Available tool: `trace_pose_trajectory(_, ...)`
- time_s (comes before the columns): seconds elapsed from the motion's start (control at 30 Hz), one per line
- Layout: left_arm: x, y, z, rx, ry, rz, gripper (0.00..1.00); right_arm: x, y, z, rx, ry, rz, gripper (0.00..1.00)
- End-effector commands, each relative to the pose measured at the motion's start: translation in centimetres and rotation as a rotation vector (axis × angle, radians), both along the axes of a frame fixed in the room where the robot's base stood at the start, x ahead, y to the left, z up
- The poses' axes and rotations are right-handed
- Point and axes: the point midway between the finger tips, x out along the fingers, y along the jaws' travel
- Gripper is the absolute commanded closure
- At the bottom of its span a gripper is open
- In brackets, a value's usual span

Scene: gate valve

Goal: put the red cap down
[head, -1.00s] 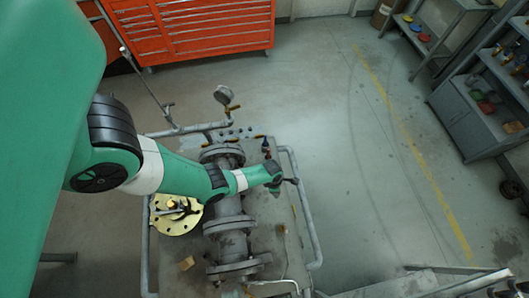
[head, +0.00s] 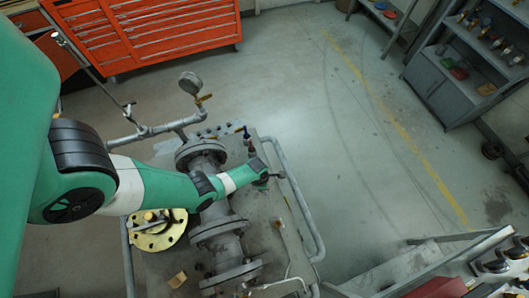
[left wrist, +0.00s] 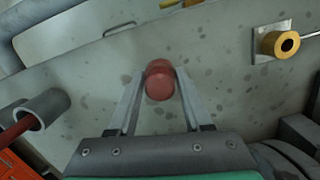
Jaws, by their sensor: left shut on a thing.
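The red cap (left wrist: 159,84) is a small round piece between the tips of my left gripper (left wrist: 158,90) in the left wrist view. Both fingers lie against its sides, and the gripper is shut on it. In the head view my left gripper (head: 272,178) is over the right part of the grey valve bench (head: 290,240), and the cap cannot be made out there. The grey spotted bench top lies behind the cap; I cannot tell whether the cap touches it. My right gripper is not in view.
The grey flanged valve body (head: 215,215) stands left of the gripper, with a pressure gauge (head: 190,83) behind. A brass flange (head: 160,235) lies on the bench's left. A grey rail (head: 300,205) runs along the right edge. A yellow fitting (left wrist: 278,42) shows in the wrist view.

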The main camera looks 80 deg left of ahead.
Motion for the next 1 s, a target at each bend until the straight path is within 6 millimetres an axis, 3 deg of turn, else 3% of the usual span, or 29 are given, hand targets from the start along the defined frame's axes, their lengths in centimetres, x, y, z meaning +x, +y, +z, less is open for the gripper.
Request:
trace_pose_trajectory(0.03,0.0,0.0,-1.1,0.000,0.000,0.000,1.00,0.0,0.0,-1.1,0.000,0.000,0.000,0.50)
trace_pose_trajectory(0.4,0.0,0.0,-1.2,0.000,0.000,0.000,1.00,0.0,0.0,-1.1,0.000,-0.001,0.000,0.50)
trace_pose_trajectory(0.43,0.0,0.0,-1.0,0.000,0.000,0.000,0.45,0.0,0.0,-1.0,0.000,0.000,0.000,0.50)
trace_pose_trajectory(0.57,0.0,0.0,-1.0,0.000,0.000,0.000,0.22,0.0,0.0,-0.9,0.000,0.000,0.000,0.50)
trace_pose_trajectory(0.87,0.0,0.0,-0.9,0.000,0.000,0.000,0.21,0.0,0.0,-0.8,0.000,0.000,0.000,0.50)
trace_pose_trajectory(1.0,0.0,0.0,0.1,0.000,0.000,0.000,0.21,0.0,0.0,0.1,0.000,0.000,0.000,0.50)
